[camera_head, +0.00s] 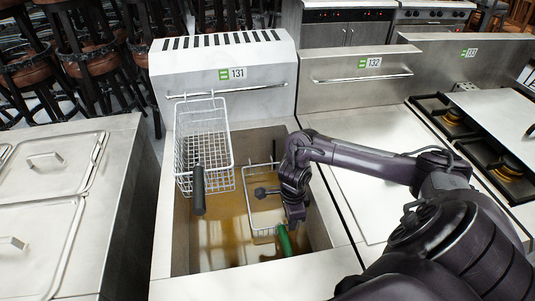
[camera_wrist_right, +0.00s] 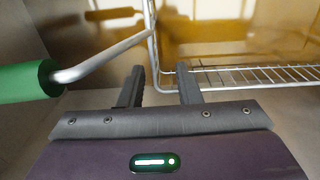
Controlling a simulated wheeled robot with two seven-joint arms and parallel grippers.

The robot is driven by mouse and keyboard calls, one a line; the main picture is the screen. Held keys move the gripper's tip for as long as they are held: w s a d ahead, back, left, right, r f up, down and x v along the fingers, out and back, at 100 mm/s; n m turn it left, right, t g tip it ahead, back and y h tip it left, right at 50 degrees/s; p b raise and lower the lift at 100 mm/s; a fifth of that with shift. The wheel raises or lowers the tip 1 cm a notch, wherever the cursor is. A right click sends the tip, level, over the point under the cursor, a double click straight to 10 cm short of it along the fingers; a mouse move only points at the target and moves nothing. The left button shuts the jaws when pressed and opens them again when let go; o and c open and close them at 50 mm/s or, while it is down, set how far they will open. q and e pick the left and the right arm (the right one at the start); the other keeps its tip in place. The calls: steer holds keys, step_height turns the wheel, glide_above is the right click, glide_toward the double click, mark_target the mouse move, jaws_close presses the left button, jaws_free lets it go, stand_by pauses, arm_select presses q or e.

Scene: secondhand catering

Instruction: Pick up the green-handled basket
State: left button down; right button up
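The green-handled wire basket (camera_head: 251,212) sits low in the right half of the fryer well, partly hidden by my right arm. Its green handle (camera_head: 286,242) points toward the near edge. In the right wrist view the green handle (camera_wrist_right: 25,82) is at the left, joined by a metal rod to the wire basket (camera_wrist_right: 255,78). My right gripper (camera_head: 293,217) is down in the well beside the handle. In the right wrist view its two fingers (camera_wrist_right: 160,80) are apart with nothing gripped between them, and the handle lies left of them. My left gripper is not in view.
A second wire basket (camera_head: 205,150) with a black handle (camera_head: 199,190) hangs at the well's left. Brownish oil (camera_head: 222,228) lies below. The steel well walls and rim surround my gripper. A lidded steel counter (camera_head: 45,165) stands left, with burners (camera_head: 455,117) at the right.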

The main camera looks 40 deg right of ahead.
steer(key=f, duration=0.3)
steer(key=shift+s+a+f+p, duration=0.1)
steer(key=shift+a+f+p, duration=0.15)
steer(key=shift+p, duration=0.1)
steer(key=shift+f, duration=0.2)
steer(key=c, duration=0.6)
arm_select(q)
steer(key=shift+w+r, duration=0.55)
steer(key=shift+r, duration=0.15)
arm_select(e)
jaws_close()
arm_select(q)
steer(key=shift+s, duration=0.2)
arm_select(e)
steer(key=shift+s, duration=0.1)
